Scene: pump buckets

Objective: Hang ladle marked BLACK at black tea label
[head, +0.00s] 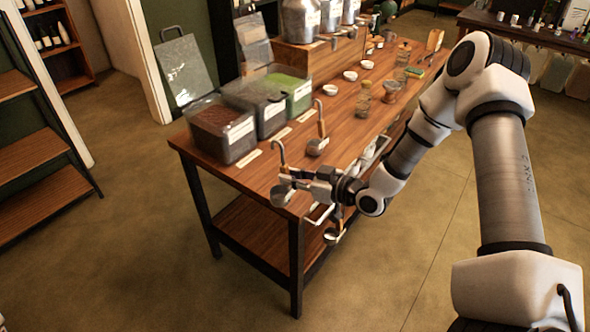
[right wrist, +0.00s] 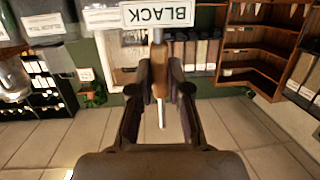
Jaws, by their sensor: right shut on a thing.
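My right gripper (head: 292,179) is shut on a ladle at the near left corner of the table. The ladle's hook (head: 277,154) points up above the fingers and its metal bowl (head: 282,195) shows below them. In the right wrist view my right gripper (right wrist: 161,78) grips a wooden handle (right wrist: 160,82). A white tag reading BLACK (right wrist: 158,15), upside down, is just beyond the fingers. A container label in the right wrist view (right wrist: 43,25) seems to read BLACK TEA. In the head view the table labels (head: 250,158) are too small to read. My left gripper is out of view.
Tea bins with reddish-brown (head: 222,130), dark (head: 262,105) and green (head: 290,90) fronts or contents line the table's left side. Another ladle (head: 317,147) is on the table. A further ladle (head: 333,236) hangs below the front edge. Jars (head: 363,100) and small bowls (head: 330,90) stand farther back.

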